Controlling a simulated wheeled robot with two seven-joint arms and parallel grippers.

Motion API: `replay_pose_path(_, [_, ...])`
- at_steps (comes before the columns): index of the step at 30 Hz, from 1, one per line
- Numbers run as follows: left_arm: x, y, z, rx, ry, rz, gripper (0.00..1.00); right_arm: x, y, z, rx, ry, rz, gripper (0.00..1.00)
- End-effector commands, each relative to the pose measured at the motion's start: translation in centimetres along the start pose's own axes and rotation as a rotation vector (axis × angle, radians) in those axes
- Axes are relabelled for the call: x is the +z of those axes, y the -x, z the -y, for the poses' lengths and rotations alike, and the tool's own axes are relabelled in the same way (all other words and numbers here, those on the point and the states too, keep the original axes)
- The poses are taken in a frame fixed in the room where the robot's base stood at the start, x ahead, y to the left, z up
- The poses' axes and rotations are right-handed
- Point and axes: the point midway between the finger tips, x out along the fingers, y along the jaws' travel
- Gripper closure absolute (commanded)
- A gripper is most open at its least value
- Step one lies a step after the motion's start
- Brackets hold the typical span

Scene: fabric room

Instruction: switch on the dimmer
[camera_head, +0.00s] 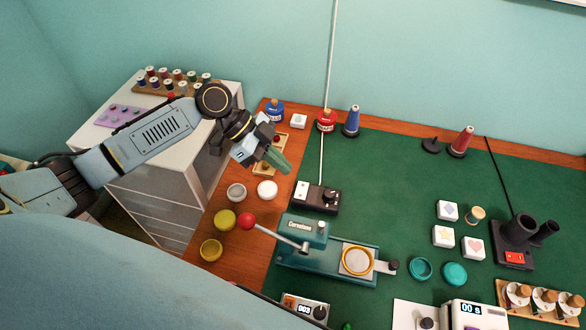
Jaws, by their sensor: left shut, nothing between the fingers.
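A black box with a round knob (317,197), which looks like the dimmer, lies on the green mat near its left edge. A pale cord runs from its back up towards the wall. Its switch state is too small to tell. My left gripper (279,161) is shut and empty, above and to the left of the box and apart from it. It hangs over the wooden strip of the table by small wooden trays. My right gripper is not in view.
A teal press (328,252) with a red-ball lever stands in front of the box. The mat (385,185) right of the box is clear.

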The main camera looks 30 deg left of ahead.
Motion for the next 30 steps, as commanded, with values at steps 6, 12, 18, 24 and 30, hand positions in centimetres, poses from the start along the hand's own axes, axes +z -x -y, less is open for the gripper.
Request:
replay_pose_path(6, [0.1, 4.1, -0.6, -0.001, 0.0, 0.002, 1.0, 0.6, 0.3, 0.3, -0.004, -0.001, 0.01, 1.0])
replay_pose_path(12, [0.1, 5.6, -0.8, 0.001, -0.001, 0.0, 1.0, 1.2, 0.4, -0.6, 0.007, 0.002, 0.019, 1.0])
replay_pose_path(18, [0.1, 5.8, -0.8, 0.001, -0.001, -0.001, 1.0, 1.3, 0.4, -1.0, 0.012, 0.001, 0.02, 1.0])
replay_pose_path(24, [0.1, 5.7, -0.8, 0.001, -0.001, -0.001, 1.0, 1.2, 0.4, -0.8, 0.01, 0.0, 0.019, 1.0])
replay_pose_path(30, [0.1, 5.7, -0.8, 0.001, -0.001, -0.001, 1.0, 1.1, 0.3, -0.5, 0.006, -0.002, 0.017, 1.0])
